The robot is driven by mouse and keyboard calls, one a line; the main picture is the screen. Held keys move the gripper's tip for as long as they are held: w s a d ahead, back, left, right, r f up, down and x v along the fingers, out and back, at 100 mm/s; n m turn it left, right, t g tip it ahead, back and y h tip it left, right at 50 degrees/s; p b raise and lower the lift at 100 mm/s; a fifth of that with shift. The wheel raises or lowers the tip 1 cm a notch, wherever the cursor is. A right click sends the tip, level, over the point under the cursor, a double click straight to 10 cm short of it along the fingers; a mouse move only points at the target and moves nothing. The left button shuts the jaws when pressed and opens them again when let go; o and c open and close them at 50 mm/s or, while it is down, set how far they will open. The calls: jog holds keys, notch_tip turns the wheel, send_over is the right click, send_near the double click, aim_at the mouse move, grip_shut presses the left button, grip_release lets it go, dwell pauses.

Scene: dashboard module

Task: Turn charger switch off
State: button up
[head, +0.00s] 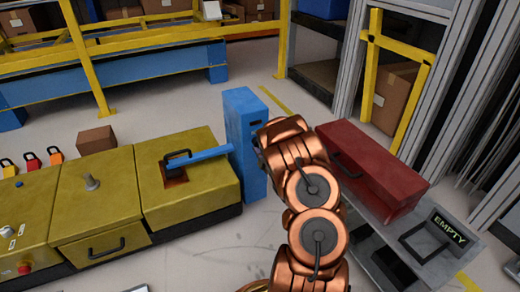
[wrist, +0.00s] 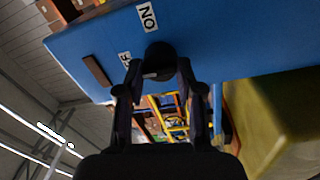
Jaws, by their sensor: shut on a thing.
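The charger is a blue upright box (head: 242,108) in the middle of the head view, with my copper arm in front of its right side. In the wrist view its blue face (wrist: 215,45) fills the top. A round black switch knob (wrist: 158,58) sits on that face, beside an ON label (wrist: 147,17) and a partly hidden label (wrist: 124,60) that seems to read OFF. My gripper (wrist: 160,75) has its two dark fingers on either side of the knob and is shut on it. The head view hides the fingers and knob behind my arm.
Yellow machine boxes (head: 100,200) stand left of the charger, with a blue bar (head: 205,156) reaching onto one. A red toolbox (head: 370,165) sits on a grey bench at the right, near an EMPTY sign (head: 449,229). Yellow rails (head: 85,60) stand behind; some floor between is clear.

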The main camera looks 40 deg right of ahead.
dwell(0.3)
jog(key=o, duration=1.2)
jog(key=shift+s, duration=0.1)
jog(key=shift+v, duration=5.9)
